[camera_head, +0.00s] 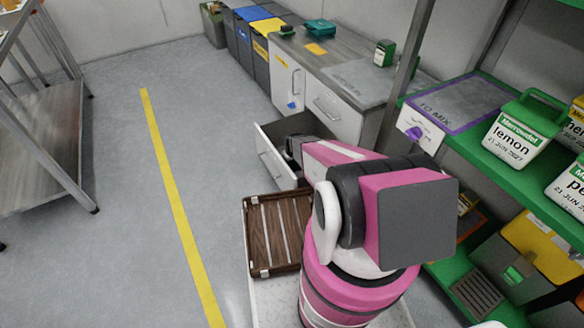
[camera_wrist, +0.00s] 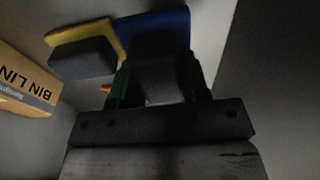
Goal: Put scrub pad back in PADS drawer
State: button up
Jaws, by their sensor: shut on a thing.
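An open white drawer (camera_head: 275,166) juts from the counter cabinet in the head view; no PADS label is readable. My gripper (camera_head: 293,150) reaches down into or just over this drawer, its tips mostly hidden by my arm. In the wrist view my gripper (camera_wrist: 156,88) has green fingertips shut on the dark grey block of a blue scrub pad (camera_wrist: 182,20). A second pad, yellow with a dark grey block (camera_wrist: 82,56), lies just left of it. Whether the held pad touches the drawer floor cannot be told.
A BIN LINERS box (camera_wrist: 26,82) lies left in the wrist view. A brown slatted crate (camera_head: 278,232) is in front of the drawer. The counter (camera_head: 345,75) and green shelf (camera_head: 500,175) flank my arm.

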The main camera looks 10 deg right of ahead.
jog(key=shift+f, duration=1.65)
jog(key=shift+f, duration=0.2)
jog(key=o, duration=0.9)
jog(key=shift+r, duration=0.1)
jog(key=r, duration=0.4)
jog(key=s+r, duration=0.1)
jog(key=r, duration=0.7)
jog(key=shift+s+d, duration=0.2)
jog(key=s+r+m, duration=0.1)
jog(key=s+r, duration=0.5)
jog(key=r, duration=0.4)
jog(key=s+a+r+m+g, duration=0.1)
jog(key=s+r, duration=0.6)
jog(key=r, duration=0.3)
jog(key=s+r+m, duration=0.1)
jog(key=s+r, duration=0.6)
jog(key=r, duration=0.3)
jog(key=shift+s+a+m, duration=0.15)
jog(key=shift+a+m, duration=0.1)
jog(key=shift+m, duration=0.05)
jog(key=shift+r, duration=0.1)
